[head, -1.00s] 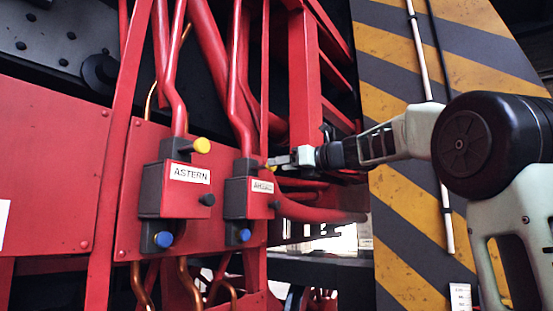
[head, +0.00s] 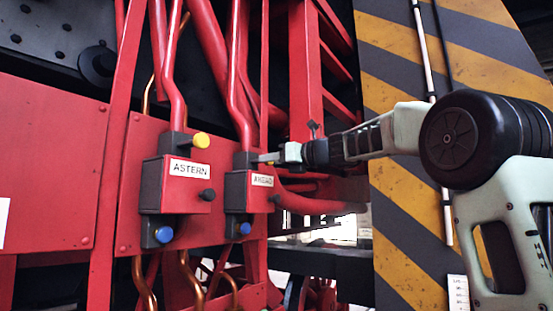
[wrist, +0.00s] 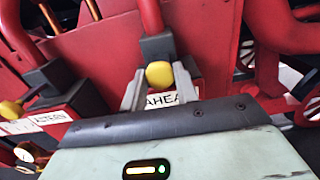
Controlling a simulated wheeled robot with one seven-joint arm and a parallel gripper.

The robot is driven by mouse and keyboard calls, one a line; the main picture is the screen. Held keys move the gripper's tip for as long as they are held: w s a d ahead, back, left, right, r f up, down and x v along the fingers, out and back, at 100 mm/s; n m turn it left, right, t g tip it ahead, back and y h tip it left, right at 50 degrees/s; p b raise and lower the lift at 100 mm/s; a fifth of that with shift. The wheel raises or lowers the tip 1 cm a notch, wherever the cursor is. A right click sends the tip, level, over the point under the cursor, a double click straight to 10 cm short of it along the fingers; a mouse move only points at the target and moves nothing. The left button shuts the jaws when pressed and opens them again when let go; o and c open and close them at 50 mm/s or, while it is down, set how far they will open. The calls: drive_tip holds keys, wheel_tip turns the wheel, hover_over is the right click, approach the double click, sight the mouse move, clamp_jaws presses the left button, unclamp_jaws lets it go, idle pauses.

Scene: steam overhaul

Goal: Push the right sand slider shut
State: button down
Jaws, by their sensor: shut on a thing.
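The right sand slider box (head: 237,195) is red and dark grey, labelled AHEAD, and stands on the red panel left of my arm. Its yellow knob (wrist: 159,74) shows in the wrist view between my two fingers, in front of a dark grey block; my gripper hides it in the head view. My gripper (head: 262,158) reaches in from the right and is shut on the knob; it also shows in the wrist view (wrist: 159,88). The fingers partly cover the AHEAD label (wrist: 172,98). How far the slider sticks out cannot be told.
The ASTERN box (head: 176,187) stands to the left, with its own yellow knob (head: 201,140). Black and blue knobs sit lower on both boxes. Red pipes and bars surround them. A striped yellow-and-grey panel (head: 400,225) stands behind my arm.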

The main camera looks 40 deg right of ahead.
drive_tip(key=x, duration=0.2)
drive_tip(key=shift+w+a+r+p, duration=0.1)
drive_tip(key=shift+w+a+p, duration=0.05)
drive_tip(key=shift+w+p, duration=0.25)
drive_tip(key=shift+s, duration=0.15)
drive_tip(key=c, duration=1.1)
unclamp_jaws()
drive_tip(key=shift+w, duration=0.2)
drive_tip(key=shift+o, duration=0.2)
drive_tip(key=shift+s, duration=0.1)
drive_tip(key=b+v, duration=0.7)
drive_tip(key=v, duration=1)
drive_tip(key=shift+s, duration=0.2)
